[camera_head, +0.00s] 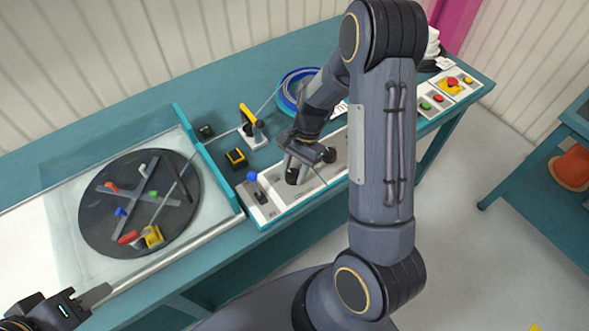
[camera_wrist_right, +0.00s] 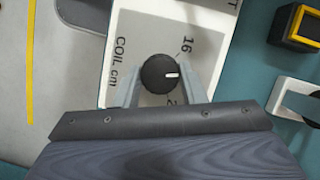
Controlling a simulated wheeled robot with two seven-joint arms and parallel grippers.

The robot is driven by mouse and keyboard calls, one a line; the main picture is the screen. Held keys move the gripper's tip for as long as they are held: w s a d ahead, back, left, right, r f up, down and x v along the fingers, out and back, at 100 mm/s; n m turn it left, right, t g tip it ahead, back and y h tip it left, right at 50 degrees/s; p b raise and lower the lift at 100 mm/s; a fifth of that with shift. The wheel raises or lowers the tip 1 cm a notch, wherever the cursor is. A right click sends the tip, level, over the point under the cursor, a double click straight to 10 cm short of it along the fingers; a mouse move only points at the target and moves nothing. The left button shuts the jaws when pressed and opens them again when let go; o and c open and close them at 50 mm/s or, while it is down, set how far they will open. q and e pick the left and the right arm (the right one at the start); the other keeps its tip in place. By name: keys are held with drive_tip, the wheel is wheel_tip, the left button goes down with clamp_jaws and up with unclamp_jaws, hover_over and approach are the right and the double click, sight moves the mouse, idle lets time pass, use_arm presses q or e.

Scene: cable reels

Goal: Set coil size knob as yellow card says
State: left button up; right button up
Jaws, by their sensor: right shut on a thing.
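A black coil knob (camera_wrist_right: 160,74) with a white pointer line sits on a pale panel printed "COIL cm". My right gripper (camera_wrist_right: 168,92) is shut on it, one grey finger on each side. The pointer faces right in the wrist view, between the mark "16" and a partly hidden mark starting with "2". In the head view my right gripper (camera_head: 292,168) reaches down onto the control panel (camera_head: 262,213). My left gripper (camera_head: 92,298) is at the bottom left corner, partly cut off; its jaw opening is unclear. I cannot make out a yellow card with readable text.
A blue-knobbed lever (camera_head: 252,178) stands at the panel's left end. A round dark turntable (camera_head: 105,222) with coloured clips is left. A yellow-black box (camera_head: 236,158), a yellow-topped cable guide (camera_head: 250,118) and a blue cable coil (camera_head: 290,88) lie behind. Red and green buttons (camera_head: 425,105) are right.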

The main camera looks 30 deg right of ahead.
drive_tip(key=n, duration=0.2)
drive_tip(key=n+g+h, duration=0.1)
drive_tip(key=n, duration=0.1)
drive_tip(key=shift+w+a+n, duration=0.1)
drive_tip(key=shift+w+n, duration=0.05)
drive_tip(key=shift+n, duration=0.15)
drive_tip(key=shift+n+g+h+b, duration=0.45)
drive_tip(key=shift+n+g+h, duration=0.2)
drive_tip(key=shift+n, duration=1.25)
drive_tip(key=o, duration=1)
drive_tip(key=v, duration=0.8)
drive_tip(key=shift+b, duration=0.4)
